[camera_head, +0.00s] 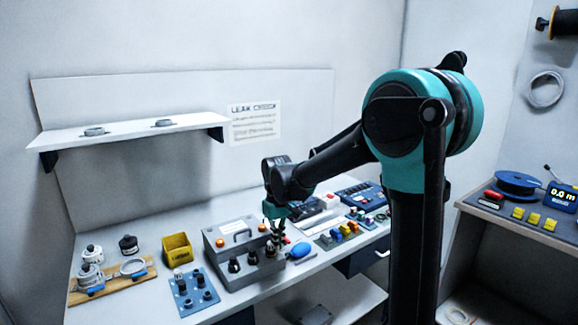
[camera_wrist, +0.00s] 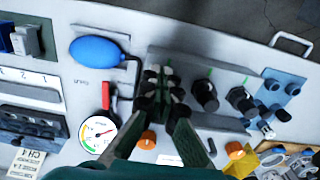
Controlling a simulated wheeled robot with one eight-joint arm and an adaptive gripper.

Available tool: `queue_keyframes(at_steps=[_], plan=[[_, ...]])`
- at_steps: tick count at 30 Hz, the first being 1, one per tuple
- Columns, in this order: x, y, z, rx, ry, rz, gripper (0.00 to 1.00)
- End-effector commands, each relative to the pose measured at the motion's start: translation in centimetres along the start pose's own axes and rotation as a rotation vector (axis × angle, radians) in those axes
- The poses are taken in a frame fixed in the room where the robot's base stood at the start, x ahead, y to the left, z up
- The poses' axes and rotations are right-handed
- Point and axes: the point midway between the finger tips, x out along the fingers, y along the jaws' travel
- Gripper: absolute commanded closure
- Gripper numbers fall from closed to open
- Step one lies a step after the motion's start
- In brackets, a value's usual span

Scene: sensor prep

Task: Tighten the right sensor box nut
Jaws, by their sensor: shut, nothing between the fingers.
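The grey sensor box (camera_head: 238,237) sits on the bench with a row of black nuts along its lower front ledge. The right nut (camera_head: 271,249) is below my gripper (camera_head: 277,230) in the head view. In the wrist view my gripper (camera_wrist: 163,82) points down over the end of the box ledge (camera_wrist: 215,65), its fingers shut and covering most of that area. The other two nuts, the middle nut (camera_wrist: 205,95) and the left nut (camera_wrist: 241,99), show clear beside it. Whether my fingertips touch the right nut is hidden.
A blue bulb (camera_wrist: 98,50) and a round gauge (camera_wrist: 98,132) with a red-handled part lie close beside my gripper. A blue plate with fittings (camera_head: 193,291) and a yellow bin (camera_head: 177,250) stand left of the box. A shelf (camera_head: 130,130) hangs above.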

Motion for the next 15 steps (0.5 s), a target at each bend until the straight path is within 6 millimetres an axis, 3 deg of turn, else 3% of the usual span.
queue_keyframes(at_steps=[6, 15], plan=[[1.7, 0.0, 0.0, 0.0, 0.0, 0.0, 1.0], [2.2, 0.0, 0.0, 0.0, 0.0, 0.0, 1.0]])
